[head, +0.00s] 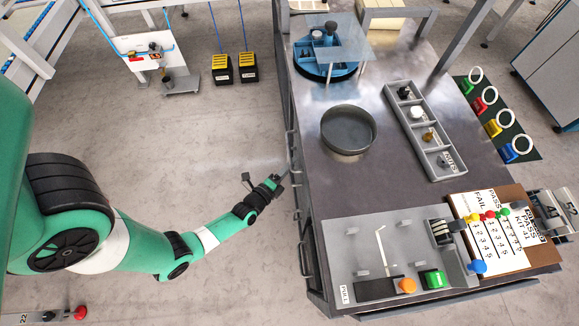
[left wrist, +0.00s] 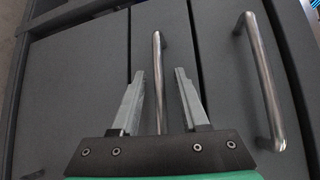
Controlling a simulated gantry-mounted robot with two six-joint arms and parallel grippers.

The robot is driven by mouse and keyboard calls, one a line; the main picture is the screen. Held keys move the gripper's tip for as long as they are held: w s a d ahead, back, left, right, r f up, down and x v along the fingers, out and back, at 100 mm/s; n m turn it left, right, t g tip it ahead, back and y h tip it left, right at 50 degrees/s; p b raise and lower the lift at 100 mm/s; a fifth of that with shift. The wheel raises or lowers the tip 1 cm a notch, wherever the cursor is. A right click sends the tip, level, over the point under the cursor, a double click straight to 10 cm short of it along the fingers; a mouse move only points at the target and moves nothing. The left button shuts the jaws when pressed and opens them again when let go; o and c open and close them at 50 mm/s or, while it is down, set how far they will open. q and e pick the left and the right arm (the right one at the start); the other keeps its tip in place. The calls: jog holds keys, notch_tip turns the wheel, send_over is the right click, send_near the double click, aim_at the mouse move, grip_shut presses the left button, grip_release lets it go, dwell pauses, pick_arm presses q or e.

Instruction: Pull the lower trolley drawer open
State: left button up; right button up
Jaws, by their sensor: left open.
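The trolley (head: 300,235) stands right of centre in the head view, with bar handles along its left side. My left gripper (head: 284,174) is beside that side, near a handle. In the left wrist view the left gripper (left wrist: 160,72) is open. A metal bar handle (left wrist: 157,60) on a grey drawer front (left wrist: 172,25) lies between its two fingers in the picture. I cannot tell whether they touch it. A second bar handle (left wrist: 263,75) is to the right on another front (left wrist: 222,60). Which drawer is the lower one is not clear. The drawer fronts look shut. My right gripper is not in view.
The trolley top holds a round metal pan (head: 347,130), a divided grey tray (head: 425,130), a grey panel (head: 375,240) and a clipboard-like checklist (head: 490,230). Two black-and-yellow blocks (head: 234,69) stand on the floor. The floor left of the trolley is mostly clear.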

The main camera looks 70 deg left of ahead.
pick_arm(q)
jog(key=shift+c, duration=0.2)
grip_shut()
dwell(1.1)
